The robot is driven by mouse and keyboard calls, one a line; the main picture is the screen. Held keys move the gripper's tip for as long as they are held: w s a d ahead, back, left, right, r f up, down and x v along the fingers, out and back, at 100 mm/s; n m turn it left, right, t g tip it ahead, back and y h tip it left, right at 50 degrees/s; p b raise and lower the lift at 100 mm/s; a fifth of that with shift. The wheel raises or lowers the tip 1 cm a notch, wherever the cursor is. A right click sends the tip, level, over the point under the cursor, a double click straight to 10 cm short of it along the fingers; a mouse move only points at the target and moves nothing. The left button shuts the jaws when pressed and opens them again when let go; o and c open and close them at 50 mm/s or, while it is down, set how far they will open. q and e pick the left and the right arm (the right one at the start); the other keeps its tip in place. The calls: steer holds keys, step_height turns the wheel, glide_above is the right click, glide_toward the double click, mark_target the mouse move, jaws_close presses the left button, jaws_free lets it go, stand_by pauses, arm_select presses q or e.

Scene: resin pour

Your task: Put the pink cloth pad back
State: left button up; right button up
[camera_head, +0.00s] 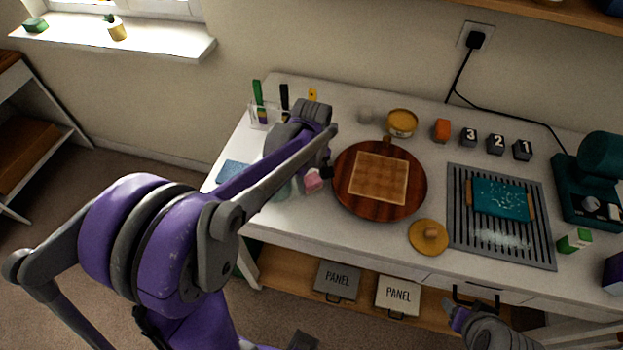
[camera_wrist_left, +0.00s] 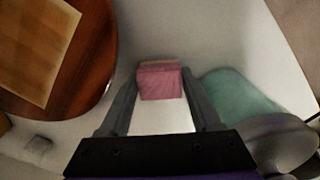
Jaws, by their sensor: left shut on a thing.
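The pink cloth pad (camera_head: 313,181) is a small pink block at the left part of the white table, just left of the round wooden board (camera_head: 345,205). In the left wrist view the pad (camera_wrist_left: 160,82) sits between the fingertips of my left gripper (camera_wrist_left: 160,92), which is shut on it. In the head view my left gripper (camera_head: 320,173) is partly hidden by its own arm. Whether the pad touches the table is hard to tell. My right gripper (camera_head: 455,312) is low at the table's front edge, its fingers unclear.
A mint-green item (camera_wrist_left: 240,95) lies close right of the left gripper in the wrist view. A blue pad (camera_head: 233,172) lies at the table's left edge. A holder (camera_head: 262,117) with upright tools stands behind the arm. A round yellow lid (camera_head: 424,240) is right of the board.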

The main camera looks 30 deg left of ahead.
mark_target(312, 179)
arm_select(q)
steer(key=shift+f, duration=0.2)
steer(key=o, duration=1.2)
steer(key=shift+r, duration=0.1)
steer(key=shift+r, duration=0.3)
step_height(312, 179, up, 11)
steer(key=s+d+f+m+t, duration=0.2)
steer(key=s+m, duration=0.2)
steer(key=s+d+f+m+t, duration=0.1)
steer(key=s+d+f+m, duration=0.1)
steer(key=s, duration=0.3)
steer(key=s+d+f+m+t+p, duration=0.1)
steer(key=s+d+f+m+t, duration=0.1)
steer(key=s+m, duration=0.3)
steer(key=shift+s+d+f+m+t, duration=0.15)
steer(key=shift+d+f+m+t, duration=0.15)
steer(key=shift+d+f, duration=0.15)
